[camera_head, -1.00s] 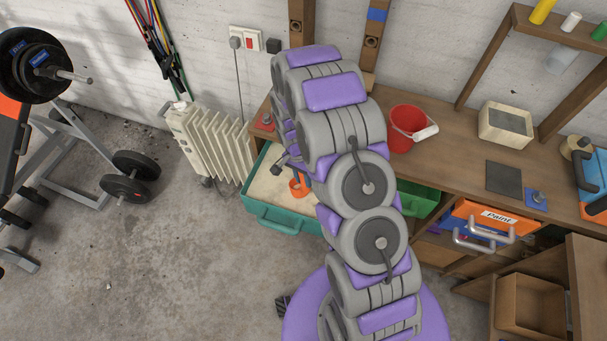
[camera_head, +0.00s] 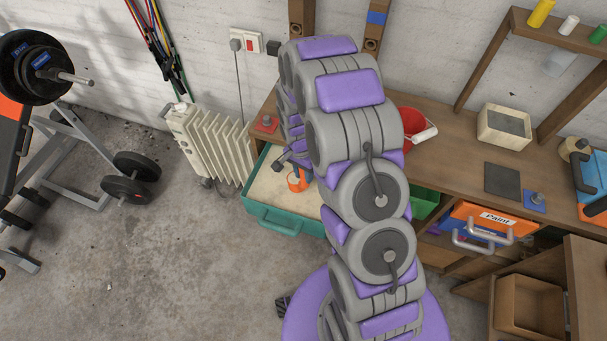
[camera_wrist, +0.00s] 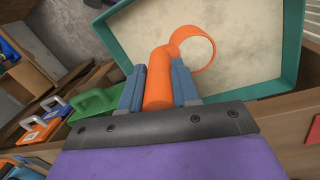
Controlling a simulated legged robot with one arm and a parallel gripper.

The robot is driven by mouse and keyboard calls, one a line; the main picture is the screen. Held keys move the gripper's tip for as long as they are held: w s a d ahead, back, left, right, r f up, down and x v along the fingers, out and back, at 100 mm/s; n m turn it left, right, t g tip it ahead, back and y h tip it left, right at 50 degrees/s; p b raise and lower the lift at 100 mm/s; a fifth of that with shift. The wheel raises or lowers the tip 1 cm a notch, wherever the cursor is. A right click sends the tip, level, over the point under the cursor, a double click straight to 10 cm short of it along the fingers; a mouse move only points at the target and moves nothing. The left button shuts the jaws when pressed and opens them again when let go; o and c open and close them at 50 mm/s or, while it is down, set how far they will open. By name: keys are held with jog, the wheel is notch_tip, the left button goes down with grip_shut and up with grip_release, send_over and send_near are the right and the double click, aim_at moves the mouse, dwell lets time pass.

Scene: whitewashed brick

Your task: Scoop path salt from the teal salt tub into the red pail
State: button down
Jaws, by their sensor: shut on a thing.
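The teal salt tub (camera_head: 287,219) stands left of my arm and holds pale salt (camera_head: 270,187); the tub also shows in the wrist view (camera_wrist: 283,82). My gripper (camera_wrist: 157,82) is shut on the handle of an orange scoop (camera_wrist: 158,77). The scoop's round end overlaps the tub's salt in the wrist view; I cannot tell whether it touches the salt. In the head view the scoop (camera_head: 297,182) shows over the tub, partly hidden by my arm. The red pail (camera_head: 412,122) stands on the wooden bench, its left part hidden behind my arm.
The wooden bench (camera_head: 455,150) runs along the wall. A green bin (camera_head: 424,203) and an orange "Paint" box (camera_head: 490,218) sit below its front edge. A white radiator (camera_head: 208,145) stands left of the tub.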

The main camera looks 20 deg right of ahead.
jog(key=shift+r+t+y+p, duration=0.35)
jog(key=shift+r+t, duration=0.2)
jog(key=shift+r, duration=1.75)
jog(key=shift+r+t+y+p, duration=0.25)
jog(key=shift+r+t+p, duration=0.25)
jog(key=shift+r, duration=1.75)
